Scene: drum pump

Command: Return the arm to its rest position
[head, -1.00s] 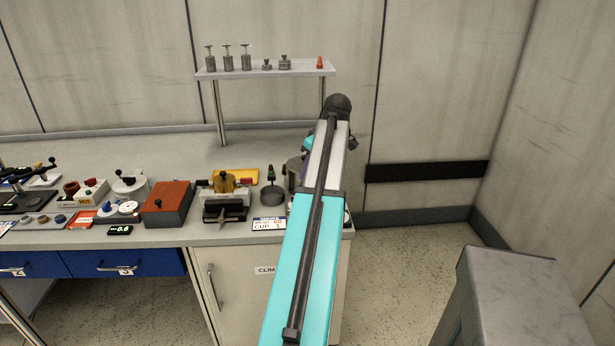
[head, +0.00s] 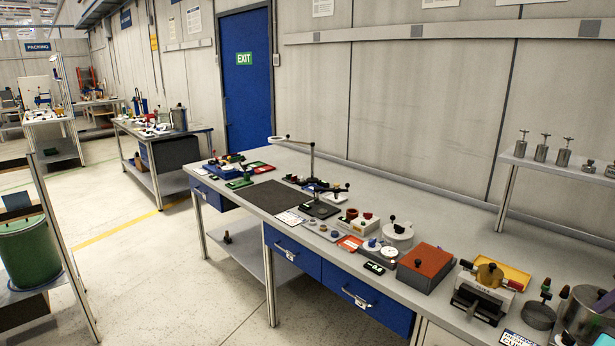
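My arm and gripper are not in view in the head view now. The workbench (head: 400,285) runs from the middle to the lower right of the picture. On it stand a red-brown box (head: 426,266), a device with a yellow top (head: 487,277) and a metal pot (head: 585,316) cut by the right edge. Whether my gripper holds anything cannot be seen.
A raised shelf (head: 560,168) with several metal weights stands at the right. Blue drawers (head: 293,254) sit under the bench. A green drum (head: 27,252) stands at the left in a frame. The floor (head: 150,270) between is clear. A blue exit door (head: 247,85) is behind.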

